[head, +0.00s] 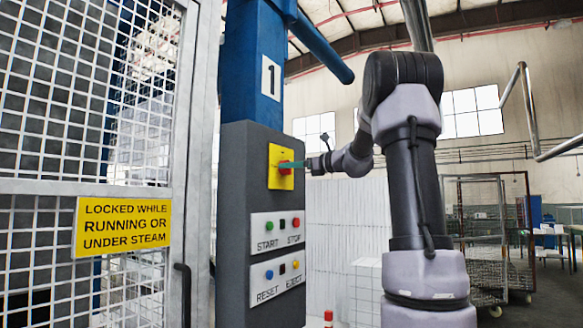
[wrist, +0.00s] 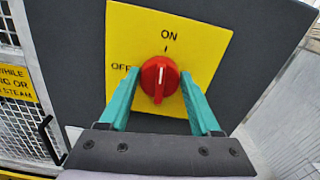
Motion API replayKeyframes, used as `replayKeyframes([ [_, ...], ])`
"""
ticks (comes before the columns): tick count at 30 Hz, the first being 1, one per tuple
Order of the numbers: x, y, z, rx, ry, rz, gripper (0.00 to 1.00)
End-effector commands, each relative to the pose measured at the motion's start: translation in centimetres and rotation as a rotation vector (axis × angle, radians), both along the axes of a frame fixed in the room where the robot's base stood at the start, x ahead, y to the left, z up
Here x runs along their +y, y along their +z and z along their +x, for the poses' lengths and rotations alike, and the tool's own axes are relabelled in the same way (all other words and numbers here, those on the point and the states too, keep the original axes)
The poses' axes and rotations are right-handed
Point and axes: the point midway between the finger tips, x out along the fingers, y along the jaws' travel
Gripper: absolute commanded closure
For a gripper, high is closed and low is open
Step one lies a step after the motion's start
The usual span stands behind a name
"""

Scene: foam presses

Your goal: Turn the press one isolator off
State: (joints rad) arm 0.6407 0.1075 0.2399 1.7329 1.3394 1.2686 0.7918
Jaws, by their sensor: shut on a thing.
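The press one isolator is a yellow plate (head: 273,178) with a red rotary knob (head: 285,168), high on a dark grey control post. In the wrist view the plate (wrist: 205,35) reads ON above the knob and OFF at its left. The red knob (wrist: 160,75) has its white mark roughly upright, toward ON. My gripper (head: 298,164) reaches the knob from the right. Its teal fingers (wrist: 160,80) lie on either side of the knob and are shut on it. The fingertips' contact is partly hidden.
Below are START and STOP buttons (head: 277,230) and RESET and EJECT buttons (head: 278,275). A mesh guard (head: 85,130) with a yellow warning sign (head: 122,225) stands at left. A blue column (head: 250,60) marked 1 rises above the post. Wire cages (head: 485,235) stand at right.

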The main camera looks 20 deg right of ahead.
Motion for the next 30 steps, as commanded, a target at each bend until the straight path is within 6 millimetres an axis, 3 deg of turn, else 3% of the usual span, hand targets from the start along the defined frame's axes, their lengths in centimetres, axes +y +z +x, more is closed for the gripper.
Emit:
replayKeyframes([
  [30, 0.31, -0.44, -0.25, -0.573, 0.001, -0.738, 0.91],
])
